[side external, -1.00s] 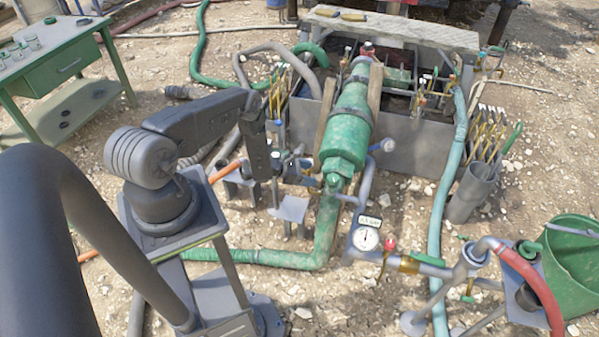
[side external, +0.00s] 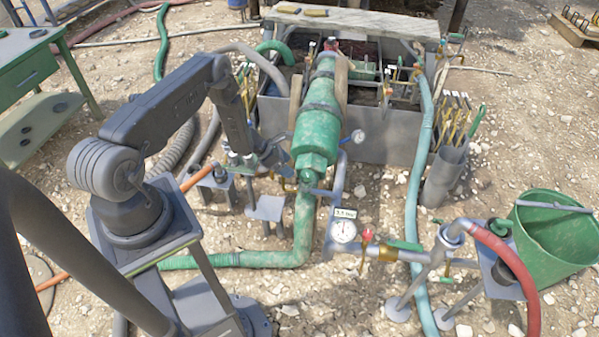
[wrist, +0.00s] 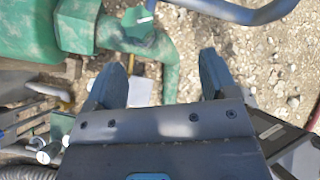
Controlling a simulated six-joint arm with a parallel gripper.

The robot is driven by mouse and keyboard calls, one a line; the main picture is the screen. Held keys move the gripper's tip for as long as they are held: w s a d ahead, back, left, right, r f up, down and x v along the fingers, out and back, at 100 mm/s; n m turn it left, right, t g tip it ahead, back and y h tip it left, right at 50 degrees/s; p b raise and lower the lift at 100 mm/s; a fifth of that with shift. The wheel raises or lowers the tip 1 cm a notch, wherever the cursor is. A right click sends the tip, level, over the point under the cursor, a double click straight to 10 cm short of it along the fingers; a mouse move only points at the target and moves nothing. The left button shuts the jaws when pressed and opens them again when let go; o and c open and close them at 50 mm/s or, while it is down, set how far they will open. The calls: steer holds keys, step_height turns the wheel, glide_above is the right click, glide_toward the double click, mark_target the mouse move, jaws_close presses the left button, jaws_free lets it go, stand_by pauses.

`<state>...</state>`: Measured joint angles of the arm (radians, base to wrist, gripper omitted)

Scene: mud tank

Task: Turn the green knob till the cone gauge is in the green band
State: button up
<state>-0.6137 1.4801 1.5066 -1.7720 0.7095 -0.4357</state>
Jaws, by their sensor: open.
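A large green cone body (side external: 317,125) lies tilted above a green elbow pipe (side external: 302,225). A small green knob-like part (side external: 305,178) sits at the cone's lower end; it also shows in the wrist view (wrist: 137,20). A white round dial (side external: 343,231) with a small display above it stands right of the elbow pipe. A smaller dial (side external: 358,136) sits beside the cone. I cannot tell which is the cone gauge, nor read the bands. My gripper (wrist: 160,64) is open and empty, near the knob-like part and apart from it. Its fingertips are hard to make out in the side view.
A red-topped valve (side external: 367,236) and a green handle (side external: 405,246) are right of the white dial. A grey tank (side external: 385,135) stands behind the cone. A green bucket (side external: 550,240) is at the right. Small stands and hoses (side external: 265,207) crowd the left of the elbow pipe.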

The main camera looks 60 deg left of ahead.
mark_target(307, 173)
step_height(307, 173, up, 5)
steer(key=w+g+y, duration=0.3)
steer(key=shift+n, duration=0.3)
steer(key=x, duration=1.3)
steer(key=shift+w+a+f, duration=0.1)
steer(key=shift+a+f, duration=0.2)
steer(key=c, duration=0.9)
steer(key=m+g+h, duration=0.1)
steer(key=m, duration=0.3)
steer(key=shift+m, duration=0.4)
steer(key=shift+c, duration=0.2)
steer(key=o, duration=0.9)
steer(key=shift+o, duration=0.2)
